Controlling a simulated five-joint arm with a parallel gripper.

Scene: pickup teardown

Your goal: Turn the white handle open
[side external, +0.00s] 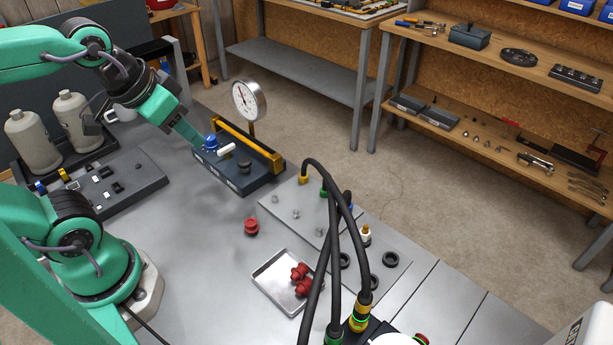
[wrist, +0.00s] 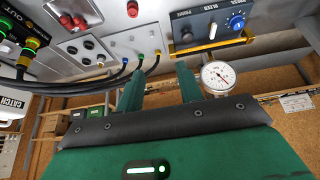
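The white handle (side external: 227,150) sticks out sideways on top of a dark blue valve block (side external: 232,184) in the side external view. A blue knob (side external: 211,142) is at its left and a black knob (side external: 245,166) at its right. In the wrist view the white handle (wrist: 212,30) appears small near the top, below the "BLEED" label. My gripper (wrist: 161,84) shows two green fingers with a clear gap and nothing between them. In the side external view my gripper (side external: 196,140) reaches down beside the blue knob, close to the handle; contact cannot be told.
A round gauge (side external: 249,100) and a yellow bar (side external: 247,142) stand behind the knobs. A red part (side external: 251,226) and a tray (side external: 267,289) holding red parts lie in front. Black hoses (side external: 334,200) arch over a grey plate at the right. Two bottles (side external: 74,119) stand left.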

